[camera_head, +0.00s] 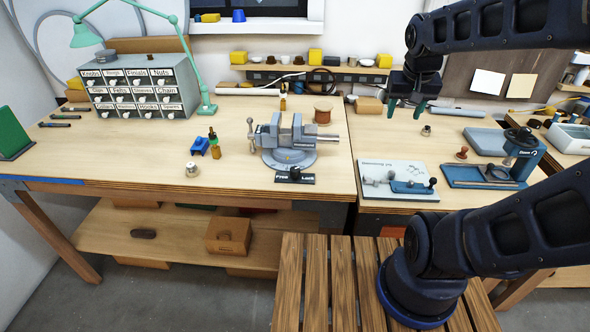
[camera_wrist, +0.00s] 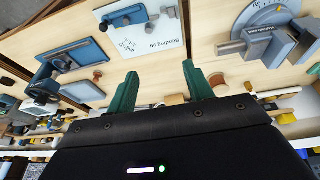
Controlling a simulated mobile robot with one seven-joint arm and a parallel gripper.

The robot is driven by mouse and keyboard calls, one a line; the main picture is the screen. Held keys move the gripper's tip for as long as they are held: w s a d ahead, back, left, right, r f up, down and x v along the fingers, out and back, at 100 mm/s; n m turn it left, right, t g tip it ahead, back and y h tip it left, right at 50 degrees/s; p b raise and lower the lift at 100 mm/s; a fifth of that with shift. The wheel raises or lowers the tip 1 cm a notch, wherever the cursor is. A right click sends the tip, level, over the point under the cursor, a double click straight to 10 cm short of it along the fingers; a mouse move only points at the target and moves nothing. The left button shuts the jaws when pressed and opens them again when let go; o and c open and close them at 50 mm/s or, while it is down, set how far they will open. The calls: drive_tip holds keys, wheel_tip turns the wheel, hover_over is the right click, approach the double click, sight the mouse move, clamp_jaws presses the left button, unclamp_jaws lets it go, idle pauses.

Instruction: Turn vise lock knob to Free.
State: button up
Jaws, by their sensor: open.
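The grey vise (camera_head: 290,135) stands on the workbench in the head view, its round base near the front edge. The black vise lock knob (camera_head: 295,173) sits at the front of that base, on a dark plate (camera_head: 277,179) marked Free at left and Lock at right. Which mark the knob points to is too small to tell. My gripper (camera_head: 405,110) is open and empty, pointing down above the bench to the right of the vise. In the wrist view its green fingers (camera_wrist: 160,82) are apart with nothing gripped. Part of the vise (camera_wrist: 268,38) shows there at upper right; I cannot see the knob.
A bending jig board (camera_head: 398,180) and a blue press (camera_head: 523,152) stand to the right. A copper spool (camera_head: 323,112) is behind the vise, and a dropper bottle (camera_head: 214,144) is to its left.

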drive_tip(key=w+a+f+g, duration=0.1)
drive_tip(key=w+a+f, duration=0.2)
drive_tip(key=a, duration=0.4)
drive_tip(key=w+a+f+g, duration=0.1)
drive_tip(key=w+a+f, duration=0.15)
drive_tip(key=a, duration=0.45)
drive_tip(key=g, duration=0.2)
approach(295, 168)
drive_tip(key=shift+m+y, duration=0.3)
drive_tip(key=shift+s+d+f, duration=0.1)
drive_tip(key=shift+d+f, duration=0.05)
drive_tip(key=shift+f, duration=2.4)
drive_tip(key=shift+s+d+f, duration=0.1)
drive_tip(key=shift+f, duration=2.45)
drive_tip(key=c, duration=1)
